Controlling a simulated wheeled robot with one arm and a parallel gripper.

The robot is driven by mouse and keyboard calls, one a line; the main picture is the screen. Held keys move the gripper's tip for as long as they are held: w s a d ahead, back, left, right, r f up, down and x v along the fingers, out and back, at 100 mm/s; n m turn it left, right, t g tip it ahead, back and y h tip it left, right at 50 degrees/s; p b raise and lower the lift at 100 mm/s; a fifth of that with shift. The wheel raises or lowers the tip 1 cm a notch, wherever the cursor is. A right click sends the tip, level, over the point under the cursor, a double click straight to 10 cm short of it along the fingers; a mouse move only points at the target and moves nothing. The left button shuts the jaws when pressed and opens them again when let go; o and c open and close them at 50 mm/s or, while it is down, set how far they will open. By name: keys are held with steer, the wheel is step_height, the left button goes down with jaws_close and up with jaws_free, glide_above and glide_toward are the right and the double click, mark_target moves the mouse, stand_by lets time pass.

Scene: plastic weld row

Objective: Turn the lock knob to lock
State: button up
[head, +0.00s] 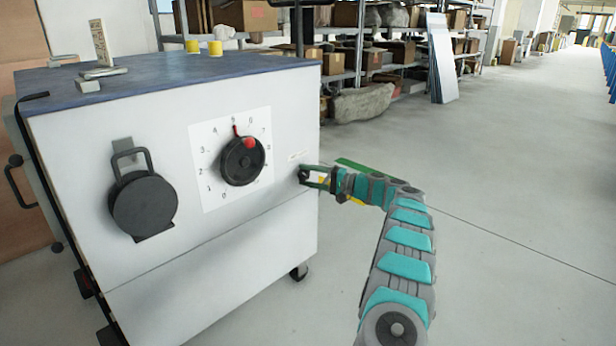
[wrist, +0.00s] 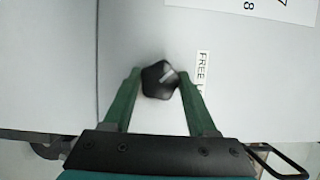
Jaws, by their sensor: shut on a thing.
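The lock knob (wrist: 159,80) is a small black lobed knob with a light pointer line on the white cabinet front. In the wrist view it sits between my gripper's two green fingers (wrist: 157,88). The fingers are closed on its sides, and the pointer line is tilted. A printed label beside it (wrist: 202,72) begins with "FREE"; the rest is hidden behind the right finger. In the head view my gripper (head: 304,177) is at the right part of the cabinet front, and the knob there is dark and partly covered by the fingers.
A large black dial (head: 240,163) with a red pointer and numbered scale is left of my gripper. Further left is a black round cover (head: 144,206) with a hasp. The cabinet (head: 222,262) stands on casters. Open floor (head: 520,190) lies to the right; shelves stand behind.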

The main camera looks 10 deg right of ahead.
steer(key=o, duration=1.4)
steer(key=shift+c, duration=0.2)
steer(key=v, duration=0.7)
steer(key=shift+d, duration=0.4)
steer(key=shift+s+a, duration=0.1)
steer(key=shift+s, duration=0.1)
